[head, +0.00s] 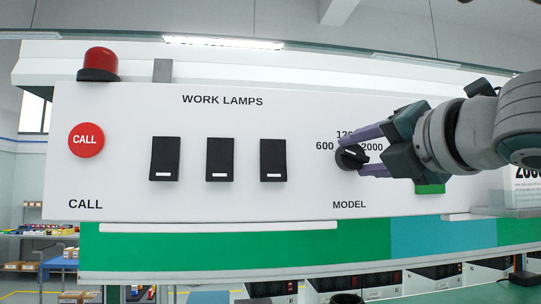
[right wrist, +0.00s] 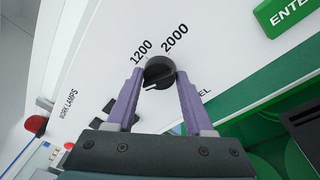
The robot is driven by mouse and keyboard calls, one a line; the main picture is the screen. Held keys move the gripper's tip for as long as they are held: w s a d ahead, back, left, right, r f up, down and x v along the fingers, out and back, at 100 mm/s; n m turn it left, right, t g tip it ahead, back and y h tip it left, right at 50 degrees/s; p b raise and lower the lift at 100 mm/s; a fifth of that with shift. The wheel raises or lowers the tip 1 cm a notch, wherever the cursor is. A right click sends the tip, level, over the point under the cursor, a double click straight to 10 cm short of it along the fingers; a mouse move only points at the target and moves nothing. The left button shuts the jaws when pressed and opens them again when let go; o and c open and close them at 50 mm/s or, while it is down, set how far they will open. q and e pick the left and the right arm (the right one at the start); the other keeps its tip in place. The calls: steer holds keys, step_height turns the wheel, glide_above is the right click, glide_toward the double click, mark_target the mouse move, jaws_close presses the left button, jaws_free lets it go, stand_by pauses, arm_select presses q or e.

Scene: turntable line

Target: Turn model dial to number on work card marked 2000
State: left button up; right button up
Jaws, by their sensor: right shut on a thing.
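The black model dial (head: 350,157) sits on the white panel above the word MODEL, with 600 to its left, a partly covered 12.. number above and 2000 to its right. My right gripper (head: 356,154) reaches in from the right and is shut on the dial. In the right wrist view its two purple fingers (right wrist: 157,82) lie on either side of the dial (right wrist: 159,71), with 1200 and 2000 printed beyond it. I cannot tell surely which number the dial points at. The work card (head: 527,172), cut by the right edge, reads 2000 in part. My left gripper is not in view.
Three black lamp switches (head: 219,160) and a red CALL button (head: 86,140) are on the panel's left. A red lamp (head: 100,63) stands on top. A green ENTER button (right wrist: 289,13) is near the dial, mostly behind my arm in the head view.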

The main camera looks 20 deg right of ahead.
jaws_close()
